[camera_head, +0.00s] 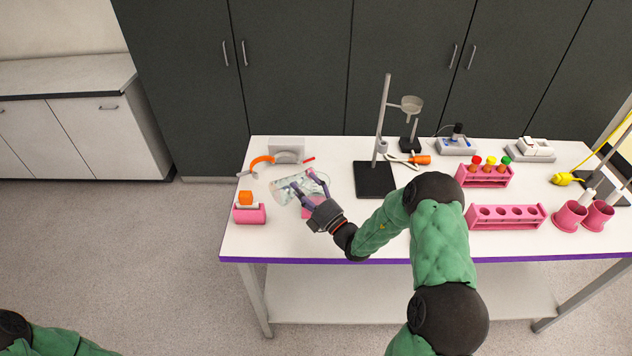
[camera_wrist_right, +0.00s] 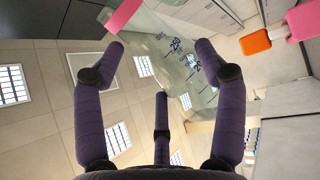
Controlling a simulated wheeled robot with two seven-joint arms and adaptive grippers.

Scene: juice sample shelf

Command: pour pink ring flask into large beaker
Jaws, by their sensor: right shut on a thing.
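My right gripper (camera_head: 302,179) is over the left part of the table, its purple fingers closed around clear glassware. I take this as the pink ring flask (camera_head: 308,211), with pink showing beside the fingers. In the right wrist view, clear glass with dark blue markings (camera_wrist_right: 178,48) lies between and beyond the fingertips (camera_wrist_right: 160,60), with a pink part (camera_wrist_right: 122,15) at the top. The flask looks tilted. Clear glass (camera_head: 282,192) shows left of the fingers; I cannot separate the large beaker from the flask there. My left gripper is out of view.
A ring stand (camera_head: 375,182) is right of the gripper. Pink racks (camera_head: 506,217) and pink cups (camera_head: 569,214) stand at right. An orange curved item (camera_head: 262,162) lies behind.

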